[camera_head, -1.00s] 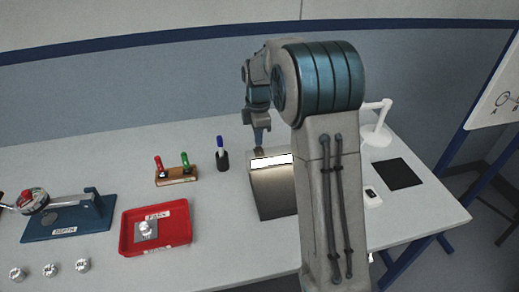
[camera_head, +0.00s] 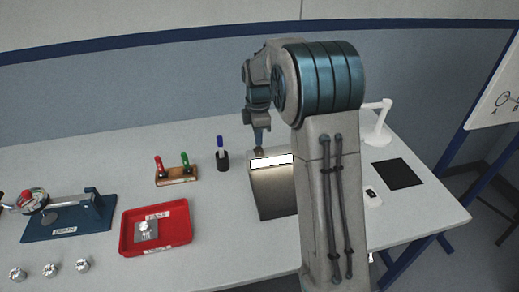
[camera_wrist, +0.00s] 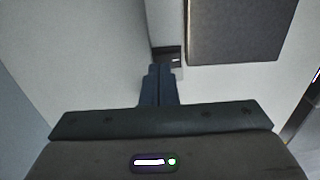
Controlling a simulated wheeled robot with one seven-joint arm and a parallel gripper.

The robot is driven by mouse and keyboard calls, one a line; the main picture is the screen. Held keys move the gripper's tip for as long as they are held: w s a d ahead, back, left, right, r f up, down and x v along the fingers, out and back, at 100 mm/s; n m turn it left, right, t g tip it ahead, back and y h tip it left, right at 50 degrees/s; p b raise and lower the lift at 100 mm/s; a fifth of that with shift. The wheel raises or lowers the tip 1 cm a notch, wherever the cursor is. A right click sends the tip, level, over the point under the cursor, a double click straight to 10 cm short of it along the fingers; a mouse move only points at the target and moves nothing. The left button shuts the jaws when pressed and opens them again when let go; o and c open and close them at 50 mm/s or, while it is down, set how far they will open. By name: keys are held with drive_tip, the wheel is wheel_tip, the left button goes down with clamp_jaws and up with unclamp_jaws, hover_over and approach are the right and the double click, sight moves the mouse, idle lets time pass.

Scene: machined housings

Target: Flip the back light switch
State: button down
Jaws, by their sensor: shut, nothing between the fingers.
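My gripper (camera_head: 260,147) points down, shut and empty, at the back edge of a metal box (camera_head: 271,200) with a bright white strip along its top. In the wrist view, the shut fingertips (camera_wrist: 160,69) are close to a small dark part with a light mark (camera_wrist: 170,58), beside the box's dark face (camera_wrist: 235,35). This part may be the back switch; I cannot tell whether the fingers touch it or which way it is set. A small white piece with a black inset (camera_head: 371,196), possibly another switch, lies right of my arm.
A white lamp (camera_head: 379,128) and a black mat (camera_head: 398,174) are at the right. A pen holder (camera_head: 222,161), a wooden block with red and green handles (camera_head: 177,177), a red tray (camera_head: 183,227) and a blue fixture (camera_head: 72,221) are at the left. My arm hides part of the table.

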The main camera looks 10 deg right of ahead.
sight(259, 149)
drive_tip(key=shift+f+b, duration=0.65)
drive_tip(key=shift+f, duration=0.4)
idle(0.4)
drive_tip(key=shift+r, duration=0.1)
drive_tip(key=shift+r+p, duration=2.65)
drive_tip(key=shift+r, duration=0.8)
drive_tip(key=s+r+m+t, duration=0.1)
drive_tip(key=s+r+m, duration=0.3)
drive_tip(key=s, duration=0.3)
drive_tip(key=s+r+m+t, duration=0.1)
drive_tip(key=s+r+m, duration=0.35)
drive_tip(key=s, duration=0.35)
drive_tip(key=s+f+m+t, duration=0.1)
drive_tip(key=s+f+m, duration=0.1)
drive_tip(key=s+m, duration=0.7)
drive_tip(key=s, duration=0.6)
drive_tip(key=shift+f, duration=0.4)
